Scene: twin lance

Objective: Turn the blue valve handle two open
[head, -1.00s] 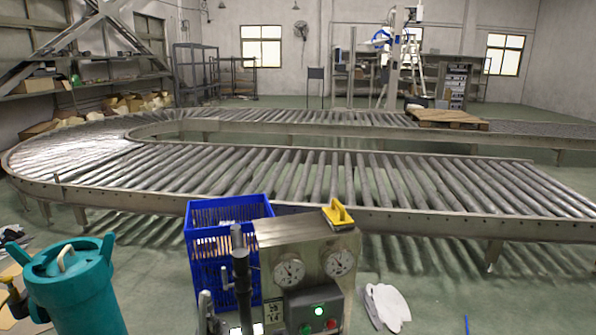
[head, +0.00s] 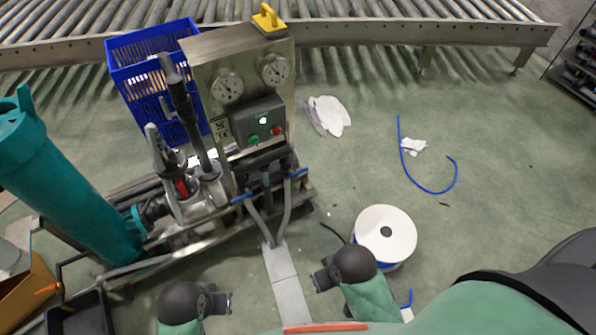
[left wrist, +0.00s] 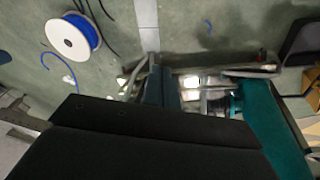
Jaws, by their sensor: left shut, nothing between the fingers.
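Two small blue valve handles show on the low front of the pump skid in the head view. The left blue handle (head: 242,198) and the right blue handle (head: 298,172) each sit at the top of a grey hose. Which one is number two I cannot tell. My left gripper (head: 224,303) is shut and empty, in front of and below the handles, clear of them. My right gripper (head: 322,277) is below the right handle, apart from it; its jaws are too small to read. I cannot make out the handles in the left wrist view.
The skid carries a steel panel with gauges (head: 228,86) and a control box (head: 258,122). A teal cylinder (head: 50,180) stands left, a blue crate (head: 150,65) behind. A white cable spool (head: 385,232) is right of my right gripper. The floor at right is mostly clear.

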